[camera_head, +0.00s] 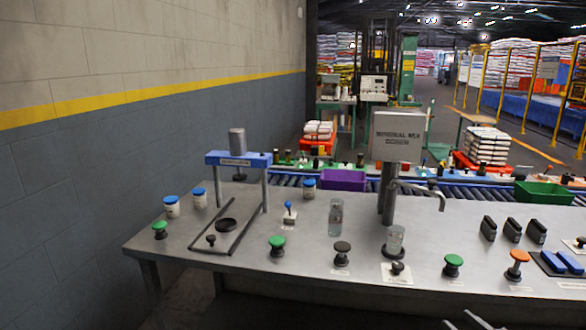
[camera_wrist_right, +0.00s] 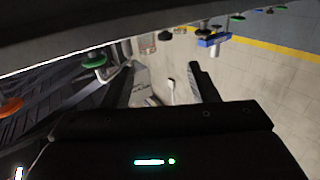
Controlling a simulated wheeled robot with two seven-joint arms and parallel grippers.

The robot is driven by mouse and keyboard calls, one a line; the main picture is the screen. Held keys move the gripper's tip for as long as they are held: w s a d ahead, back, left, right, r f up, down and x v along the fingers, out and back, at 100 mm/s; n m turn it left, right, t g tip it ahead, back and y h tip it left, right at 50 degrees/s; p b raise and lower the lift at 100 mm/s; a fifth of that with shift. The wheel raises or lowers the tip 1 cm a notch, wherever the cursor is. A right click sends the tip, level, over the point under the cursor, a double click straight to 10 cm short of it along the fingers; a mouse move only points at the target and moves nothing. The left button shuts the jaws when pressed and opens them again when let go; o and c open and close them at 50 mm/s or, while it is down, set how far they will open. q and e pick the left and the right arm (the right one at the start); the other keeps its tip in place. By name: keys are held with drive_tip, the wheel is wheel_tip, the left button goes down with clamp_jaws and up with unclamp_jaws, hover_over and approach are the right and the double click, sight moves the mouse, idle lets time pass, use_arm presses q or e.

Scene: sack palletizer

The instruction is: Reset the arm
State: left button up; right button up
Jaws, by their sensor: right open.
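My right gripper (camera_wrist_right: 163,82) shows in the right wrist view with its two dark fingers spread apart and nothing between them. It hangs below the table's edge, in front of the grey metal table (camera_head: 300,262). In the head view only a small pale part of my right arm or gripper (camera_head: 468,321) shows at the bottom edge, right of the middle. My left gripper is not in view.
The table carries green (camera_head: 277,245), black and orange knobs, a glass bottle (camera_head: 336,218), a blue-topped press frame (camera_head: 238,159) and a dispenser post with a sign (camera_head: 398,137). Purple (camera_head: 343,180) and green (camera_head: 543,194) bins sit on rollers behind. A wall stands at left.

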drive_tip(key=s+a+f+m+g+h, duration=0.15)
drive_tip(key=s+f, duration=0.25)
drive_tip(key=f, duration=0.7)
drive_tip(key=s+f+m+g+h, duration=0.1)
drive_tip(key=s+f+g+h, duration=0.3)
drive_tip(key=f, duration=0.7)
drive_tip(key=s+a+f+m+g, duration=0.1)
drive_tip(key=s+f, duration=0.4)
drive_tip(key=f, duration=0.6)
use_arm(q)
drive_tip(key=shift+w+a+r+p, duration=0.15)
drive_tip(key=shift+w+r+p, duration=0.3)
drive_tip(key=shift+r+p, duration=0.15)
use_arm(e)
drive_tip(key=s+a+f+g, duration=0.3)
drive_tip(key=s+a+f, duration=0.2)
drive_tip(key=s, duration=0.6)
drive_tip(key=s+a+f+n+g, duration=0.1)
drive_tip(key=s+a+f+g, duration=0.2)
drive_tip(key=s+a+f, duration=0.2)
drive_tip(key=s+a+f+n+g, duration=0.1)
drive_tip(key=s+a+f+g, duration=0.2)
drive_tip(key=s+f, duration=0.6)
drive_tip(key=s+a, duration=0.2)
drive_tip(key=s, duration=0.5)
drive_tip(key=shift+s+a+f, duration=0.2)
drive_tip(key=shift+s+a, duration=0.1)
drive_tip(key=shift+a, duration=0.05)
